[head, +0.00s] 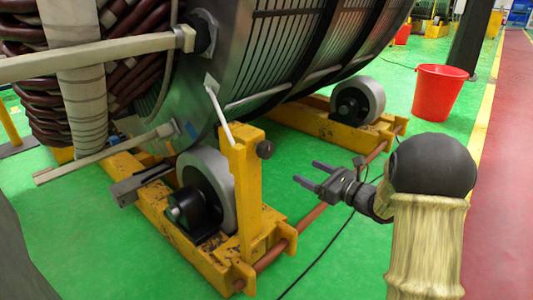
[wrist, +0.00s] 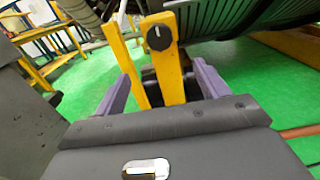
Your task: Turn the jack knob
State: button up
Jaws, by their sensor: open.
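The jack knob (head: 265,149) is a small dark round knob on the side of a yellow upright post (head: 241,185) in the head view. In the wrist view the knob (wrist: 159,37) is a black disc with a white mark, near the top of the yellow post (wrist: 167,75). My gripper (head: 308,173) is open and empty, to the right of the post and a little lower than the knob, with a gap between. In the wrist view its two purple fingers (wrist: 163,83) stand apart on either side of the post, and the knob shows above and between them.
A large ribbed stator (head: 270,60) rests on rollers, one grey roller (head: 215,180) beside the post. A yellow frame (head: 330,130) and a rusty red rod (head: 310,222) lie low near my gripper. A red bucket (head: 438,95) stands at the right. Green floor is open around.

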aim_at(269, 153)
jog(key=b+x, duration=0.4)
jog(key=x, duration=1.2)
jog(key=shift+w+a, duration=0.35)
jog(key=shift+a, duration=0.05)
jog(key=shift+c, duration=0.2)
jog(key=c, duration=0.9)
